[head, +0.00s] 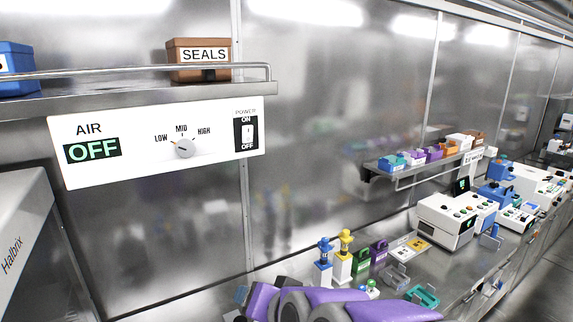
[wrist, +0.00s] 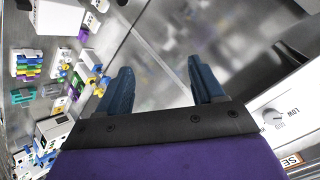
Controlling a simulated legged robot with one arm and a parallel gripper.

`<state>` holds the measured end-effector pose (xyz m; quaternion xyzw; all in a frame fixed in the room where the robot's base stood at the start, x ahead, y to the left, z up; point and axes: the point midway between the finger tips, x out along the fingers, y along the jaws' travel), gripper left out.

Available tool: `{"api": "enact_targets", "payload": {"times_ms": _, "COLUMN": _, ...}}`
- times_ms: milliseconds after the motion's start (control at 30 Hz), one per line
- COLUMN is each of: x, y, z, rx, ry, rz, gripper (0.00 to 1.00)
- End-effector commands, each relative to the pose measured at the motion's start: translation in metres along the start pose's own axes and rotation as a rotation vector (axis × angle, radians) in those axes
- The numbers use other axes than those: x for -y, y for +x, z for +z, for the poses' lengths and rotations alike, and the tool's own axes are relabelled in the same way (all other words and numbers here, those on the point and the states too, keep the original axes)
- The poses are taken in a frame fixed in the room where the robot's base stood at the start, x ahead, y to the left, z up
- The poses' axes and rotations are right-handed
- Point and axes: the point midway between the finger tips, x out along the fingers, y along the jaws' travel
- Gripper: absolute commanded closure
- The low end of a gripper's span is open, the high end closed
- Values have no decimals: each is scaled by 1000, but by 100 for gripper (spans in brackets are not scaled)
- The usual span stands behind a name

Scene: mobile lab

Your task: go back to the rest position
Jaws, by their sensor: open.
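My gripper (wrist: 160,92) shows in the wrist view with its two dark blue fingers apart and nothing between them. Behind the fingers is bare steel wall. In the head view my purple and grey arm lies across the bottom middle, and a small part at its left end near the bench may be the gripper, but this is hard to tell. The AIR panel (head: 160,143) on the wall reads OFF. Its knob (head: 184,148) also shows at the right of the wrist view (wrist: 278,117), apart from the fingers.
A steel shelf (head: 130,97) with a rail holds a brown SEALS box (head: 199,60) and a blue box (head: 16,69). The bench at right carries blue and yellow dispensers (head: 344,257), white instruments (head: 446,220) and a green rack (head: 424,296). A white Halbrix machine (head: 25,240) stands at left.

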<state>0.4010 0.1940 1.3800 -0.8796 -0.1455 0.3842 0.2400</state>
Motion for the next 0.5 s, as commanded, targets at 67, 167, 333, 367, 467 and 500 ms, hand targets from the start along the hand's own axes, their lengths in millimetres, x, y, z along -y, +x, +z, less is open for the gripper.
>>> {"api": "enact_targets", "payload": {"times_ms": 67, "x": -49, "y": 0, "z": 33, "rx": 103, "ry": -46, "rz": 110, "gripper": 33}}
{"api": "enact_targets", "payload": {"times_ms": 167, "x": -104, "y": -10, "z": 74, "rx": 250, "ry": -95, "rz": 235, "gripper": 33}}
{"api": "enact_targets", "payload": {"times_ms": 333, "x": -186, "y": -47, "z": 146, "rx": 526, "ry": -127, "rz": 422, "gripper": 33}}
{"api": "enact_targets", "payload": {"times_ms": 367, "x": -197, "y": -55, "z": 158, "rx": 572, "ry": -127, "rz": 448, "gripper": 33}}
{"api": "enact_targets", "payload": {"times_ms": 467, "x": -226, "y": -82, "z": 190, "rx": 709, "ry": -118, "rz": 517, "gripper": 33}}
{"api": "enact_targets", "payload": {"times_ms": 500, "x": -234, "y": -91, "z": 201, "rx": 756, "ry": -113, "rz": 537, "gripper": 33}}
